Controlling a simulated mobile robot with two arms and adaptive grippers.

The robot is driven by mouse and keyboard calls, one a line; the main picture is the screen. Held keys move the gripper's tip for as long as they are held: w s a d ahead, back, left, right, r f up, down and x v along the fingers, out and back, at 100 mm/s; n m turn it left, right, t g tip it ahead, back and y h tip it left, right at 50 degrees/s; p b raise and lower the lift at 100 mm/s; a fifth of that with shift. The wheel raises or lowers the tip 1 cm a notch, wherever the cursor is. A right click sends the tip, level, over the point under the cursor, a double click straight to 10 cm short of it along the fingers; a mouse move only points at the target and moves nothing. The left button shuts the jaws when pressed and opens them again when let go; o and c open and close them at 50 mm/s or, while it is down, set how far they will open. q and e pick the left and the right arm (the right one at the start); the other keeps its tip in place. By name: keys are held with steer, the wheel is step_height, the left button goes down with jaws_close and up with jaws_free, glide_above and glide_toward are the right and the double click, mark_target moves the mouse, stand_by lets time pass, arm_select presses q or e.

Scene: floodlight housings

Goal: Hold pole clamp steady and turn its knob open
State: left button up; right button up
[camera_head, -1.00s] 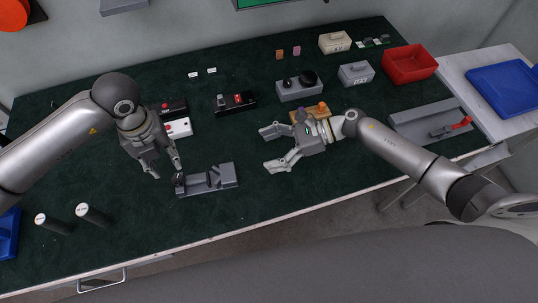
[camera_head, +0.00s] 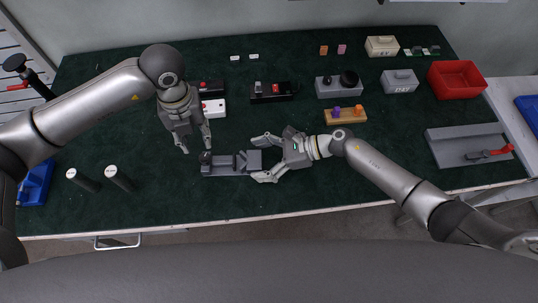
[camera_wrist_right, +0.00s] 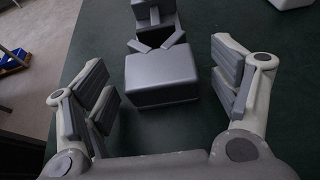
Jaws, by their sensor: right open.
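The pole clamp is a grey block-like fixture (camera_head: 232,170) lying near the front middle of the table, with upright pieces and a dark knob (camera_head: 206,157) at its left end. My left gripper (camera_head: 196,148) is open, pointing down just above and behind the knob; I cannot tell whether it touches. My right gripper (camera_head: 258,160) is open at the right end of the clamp. In the right wrist view, the grey end block (camera_wrist_right: 163,80) lies between and ahead of the spread fingers (camera_wrist_right: 165,95), with a gap on both sides.
Two dark cylinders (camera_head: 120,179) stand left of the clamp.

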steer(key=c, duration=1.2)
steer(key=o, duration=0.9)
steer(key=c, duration=0.9)
steer(key=shift+o, duration=0.2)
